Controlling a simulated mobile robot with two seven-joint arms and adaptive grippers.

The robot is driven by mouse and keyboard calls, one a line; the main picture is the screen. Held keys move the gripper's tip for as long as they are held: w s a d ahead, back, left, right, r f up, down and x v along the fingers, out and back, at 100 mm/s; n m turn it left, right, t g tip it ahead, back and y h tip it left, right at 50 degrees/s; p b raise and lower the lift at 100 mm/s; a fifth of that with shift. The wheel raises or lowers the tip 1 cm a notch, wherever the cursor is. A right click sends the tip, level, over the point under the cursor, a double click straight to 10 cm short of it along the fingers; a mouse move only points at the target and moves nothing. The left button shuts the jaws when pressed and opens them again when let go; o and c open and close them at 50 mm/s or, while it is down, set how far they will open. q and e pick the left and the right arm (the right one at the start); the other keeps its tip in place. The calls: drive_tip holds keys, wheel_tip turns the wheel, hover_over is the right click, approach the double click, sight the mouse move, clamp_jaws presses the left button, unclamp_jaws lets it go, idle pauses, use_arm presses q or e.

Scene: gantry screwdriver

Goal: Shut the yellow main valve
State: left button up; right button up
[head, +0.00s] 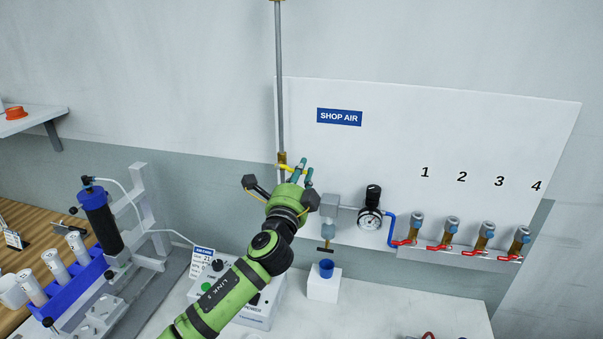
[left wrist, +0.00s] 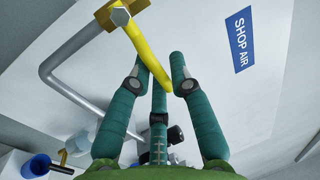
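The main valve has a brass body (head: 282,158) on the vertical grey pipe and a yellow lever (head: 286,168) that sticks out from it. In the left wrist view the yellow lever (left wrist: 146,55) slants down from the brass body (left wrist: 108,16), its free end among my fingers. My left gripper (head: 303,168) is at the lever, its teal fingers reaching past it toward the wall panel. In the left wrist view the fingers of this gripper (left wrist: 163,62) stand apart and look open. Whether any finger touches the lever is unclear. My right gripper is not in view.
The panel carries a SHOP AIR sign (head: 339,117), a pressure gauge (head: 370,217) and several red-handled outlet valves (head: 451,232). A blue cup (head: 326,268) on a white block stands below. A blue rack with tubes (head: 75,280) is at left. My left arm crosses above the bench.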

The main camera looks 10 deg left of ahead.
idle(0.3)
use_arm(q)
drive_tip(key=shift+s+f, duration=0.1)
drive_tip(key=shift+s, duration=0.05)
drive_tip(key=s, duration=0.3)
drive_tip(key=s+f, duration=0.1)
drive_tip(key=s, duration=0.3)
drive_tip(key=s+f, duration=0.1)
drive_tip(key=s, duration=0.3)
drive_tip(key=shift+s+a+f, duration=0.1)
drive_tip(key=shift+s+a, duration=0.15)
